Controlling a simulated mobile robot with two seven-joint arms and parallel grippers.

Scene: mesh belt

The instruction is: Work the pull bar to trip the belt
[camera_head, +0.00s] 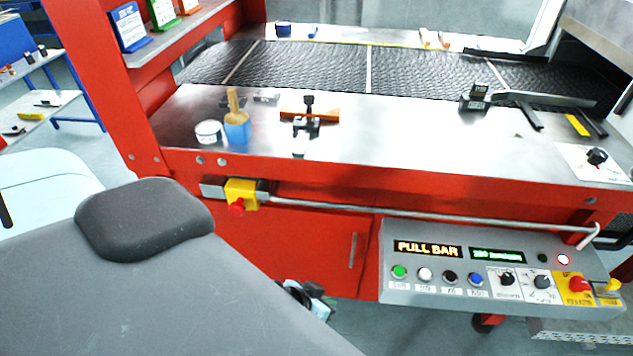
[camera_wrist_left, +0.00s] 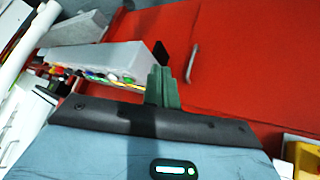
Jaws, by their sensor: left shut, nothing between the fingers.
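The pull bar (camera_head: 420,215) is a thin grey rod along the red front of the machine, below the steel top. Its left end meets a yellow switch box (camera_head: 241,190) with a red button, and its right end bends at a bracket. My left gripper (camera_head: 312,298) is partly hidden behind my own arm, below the bar and apart from it, in front of the red cabinet. In the left wrist view its fingers (camera_wrist_left: 163,88) are together with nothing between them. My right gripper is in neither view.
The control panel (camera_head: 500,275) has several buttons, knobs and a display reading "PULL BAR". A red light glows at its right. A door handle (camera_head: 352,250) stands out from the cabinet. The steel top holds a white tub (camera_head: 208,132), a blue pot with a brush and several tools.

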